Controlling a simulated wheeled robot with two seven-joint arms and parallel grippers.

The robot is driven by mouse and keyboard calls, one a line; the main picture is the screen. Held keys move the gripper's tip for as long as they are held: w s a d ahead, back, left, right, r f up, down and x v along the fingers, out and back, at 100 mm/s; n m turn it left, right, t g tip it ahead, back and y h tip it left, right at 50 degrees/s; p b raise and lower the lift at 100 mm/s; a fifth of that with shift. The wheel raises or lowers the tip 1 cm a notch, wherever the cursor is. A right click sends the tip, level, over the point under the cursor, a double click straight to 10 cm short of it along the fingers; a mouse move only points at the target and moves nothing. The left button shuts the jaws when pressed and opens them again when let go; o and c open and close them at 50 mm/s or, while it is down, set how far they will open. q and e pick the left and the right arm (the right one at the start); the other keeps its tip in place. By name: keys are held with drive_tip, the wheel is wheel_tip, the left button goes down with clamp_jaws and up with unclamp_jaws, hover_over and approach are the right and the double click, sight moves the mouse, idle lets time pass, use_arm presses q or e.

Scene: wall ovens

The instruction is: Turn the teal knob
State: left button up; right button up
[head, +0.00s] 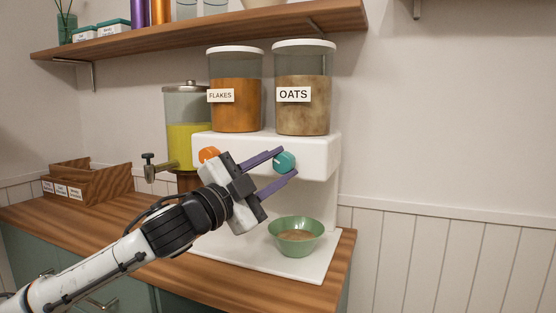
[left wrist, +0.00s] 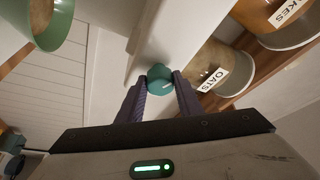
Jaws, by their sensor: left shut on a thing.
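The teal knob (head: 284,161) sits on the front of the white cereal dispenser (head: 322,160), below the OATS container (head: 302,105). My left gripper (head: 286,162) has its two purple fingers around the knob, one above and one below in the head view. The left wrist view shows the teal knob (left wrist: 159,78) between the fingertips of my left gripper (left wrist: 160,82). A green bowl (head: 296,247) stands on the dispenser's white base and holds some light brown contents. My right gripper is not in view.
An orange knob (head: 209,154) is on the dispenser's left, below the FLAKES container (head: 235,110). A drink dispenser with yellow liquid (head: 187,140) and a wooden box (head: 88,184) stand further left on the wooden counter (head: 130,214). A shelf (head: 200,33) hangs above.

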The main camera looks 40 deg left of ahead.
use_arm(q)
drive_tip(key=shift+f, duration=0.1)
idle(0.4)
drive_tip(key=o, duration=1)
drive_tip(key=shift+o, duration=0.2)
